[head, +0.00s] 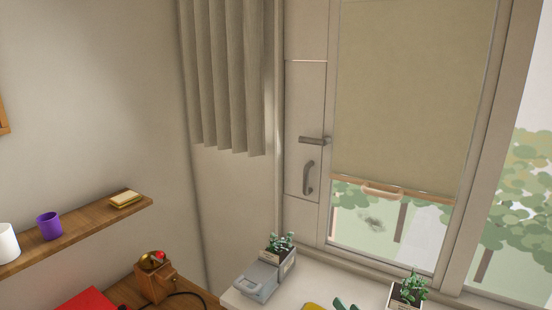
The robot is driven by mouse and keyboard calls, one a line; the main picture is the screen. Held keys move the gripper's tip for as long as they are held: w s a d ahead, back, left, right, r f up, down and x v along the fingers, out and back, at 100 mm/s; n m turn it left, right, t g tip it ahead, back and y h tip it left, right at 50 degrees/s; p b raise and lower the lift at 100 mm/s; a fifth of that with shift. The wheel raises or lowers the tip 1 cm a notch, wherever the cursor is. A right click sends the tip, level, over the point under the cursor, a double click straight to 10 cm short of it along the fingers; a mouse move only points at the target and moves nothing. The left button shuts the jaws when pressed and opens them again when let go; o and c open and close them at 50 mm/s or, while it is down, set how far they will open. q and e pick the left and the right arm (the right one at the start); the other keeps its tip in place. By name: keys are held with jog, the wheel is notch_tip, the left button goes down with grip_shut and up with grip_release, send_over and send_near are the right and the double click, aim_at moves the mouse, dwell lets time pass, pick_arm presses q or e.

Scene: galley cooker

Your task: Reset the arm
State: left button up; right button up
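No arm shows clearly in the head view. A small dark green shape (344,303) with pointed ends is cut off at the bottom edge. I cannot tell whether it is part of my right gripper or a thing on the sill. My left gripper is not in view. No object is seen held.
A white sill (370,291) bears a grey box-like device (257,281) and potted plants (408,291). A wooden shelf (88,229) at left holds a purple cup (49,225), a white cup (7,243) and a yellow block (126,199). A wooden grinder-like box (155,278) stands below.

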jog(key=s+d+f+n+g+h, duration=0.1)
jog(key=s+f+n+g, duration=0.2)
jog(key=s, duration=0.9)
jog(key=s+f+n+g+h, duration=0.1)
jog(key=s+f+g, duration=0.25)
jog(key=s, duration=0.75)
jog(key=s+d+f+n+g+h, duration=0.15)
jog(key=s+g, duration=0.25)
jog(key=s, duration=0.8)
notch_tip(320, 180, down, 32)
jog(key=g+b, duration=0.2)
jog(key=b, duration=0.5)
jog(key=s+d+f+b, duration=0.1)
jog(key=s+f+b, duration=0.1)
jog(key=s+f, duration=0.7)
jog(key=s+d+f+b, duration=0.1)
jog(key=s+f+b, duration=0.2)
jog(key=s+f, duration=0.6)
notch_tip(320, 180, down, 5)
jog(key=shift+d+f+n+g, duration=0.1)
jog(key=shift+d+n+g, duration=0.05)
jog(key=shift+n+g, duration=0.25)
